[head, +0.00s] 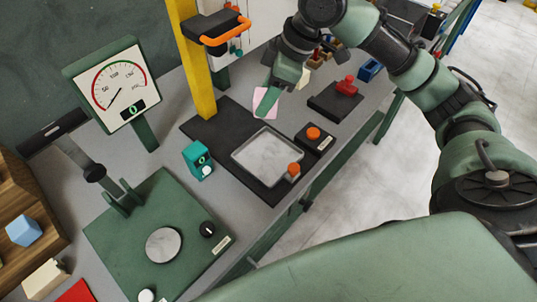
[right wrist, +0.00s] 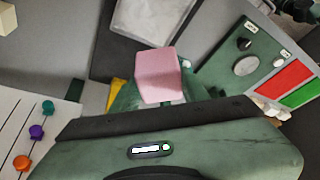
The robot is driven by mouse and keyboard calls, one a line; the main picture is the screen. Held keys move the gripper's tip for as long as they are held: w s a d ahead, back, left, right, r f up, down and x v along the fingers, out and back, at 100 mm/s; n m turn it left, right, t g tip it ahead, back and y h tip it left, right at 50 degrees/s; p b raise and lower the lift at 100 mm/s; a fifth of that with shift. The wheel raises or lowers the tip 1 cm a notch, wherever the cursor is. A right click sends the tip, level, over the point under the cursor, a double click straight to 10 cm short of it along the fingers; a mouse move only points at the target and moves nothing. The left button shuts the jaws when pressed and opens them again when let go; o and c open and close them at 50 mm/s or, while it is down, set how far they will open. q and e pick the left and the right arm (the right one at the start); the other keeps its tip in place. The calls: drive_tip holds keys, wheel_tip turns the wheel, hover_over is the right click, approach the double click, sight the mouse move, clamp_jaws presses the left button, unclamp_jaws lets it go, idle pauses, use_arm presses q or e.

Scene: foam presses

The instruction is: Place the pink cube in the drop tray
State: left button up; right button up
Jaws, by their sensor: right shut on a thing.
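My right gripper (head: 267,101) is shut on the pink cube (head: 263,97) and holds it near the foot of the yellow column. In the right wrist view the pink cube (right wrist: 158,72) sits between the fingers, with its lower part hidden by them. A pale square plate (head: 268,157) on a black base lies below and in front of the cube. I cannot tell for sure which thing is the drop tray. My left gripper is not in view.
The yellow column (head: 189,55) stands beside the right gripper. A dial gauge (head: 116,86) and a green lever press (head: 160,240) stand left. A teal box (head: 198,160) and an orange-button box (head: 314,138) flank the plate. A blue cube (head: 24,230) lies far left.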

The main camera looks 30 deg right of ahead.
drive_tip(key=shift+w+r+n+g, duration=0.15)
drive_tip(key=shift+r+n+g, duration=0.15)
drive_tip(key=shift+r+n, duration=0.35)
drive_tip(key=p, duration=0.2)
approach(261, 158)
drive_tip(key=shift+w+a+r, duration=0.35)
drive_tip(key=shift+w+a, duration=0.1)
drive_tip(key=shift+a, duration=0.25)
drive_tip(key=shift+f, duration=2.7)
drive_tip(key=shift+f, duration=0.1)
drive_tip(key=o, duration=1.3)
drive_tip(key=b+v, duration=0.1)
drive_tip(key=v, duration=1.1)
drive_tip(key=shift+w+d, duration=0.1)
